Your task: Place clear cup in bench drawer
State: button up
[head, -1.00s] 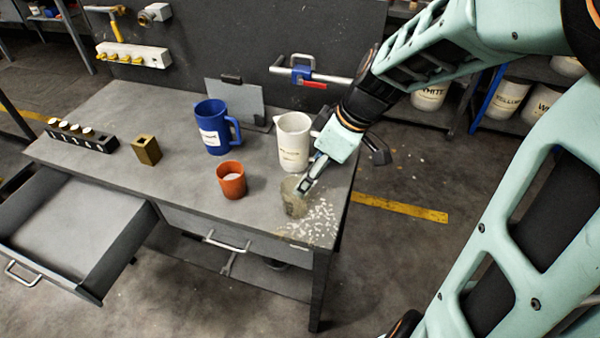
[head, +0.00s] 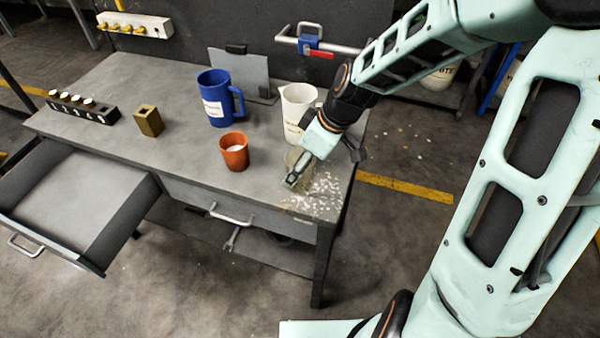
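The clear cup (head: 291,157) is a translucent, brownish cup near the right front of the grey bench (head: 190,165). It is partly hidden behind my gripper (head: 296,176), which points down at it from the upper right. A finger crosses in front of the cup; I cannot tell whether the fingers touch or close on it. The left bench drawer (head: 85,195) is pulled open, and its visible floor is empty. A second drawer (head: 262,221) under the bench's right side is shut.
A white jug (head: 297,108) stands close behind my gripper. An orange cup (head: 234,152), a blue jug (head: 214,105), a brass block (head: 149,121) and a black rack (head: 82,108) stand further left. White pellets (head: 322,193) lie scattered at the right front corner.

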jog(key=shift+f, duration=0.15)
jog(key=c, duration=1.4)
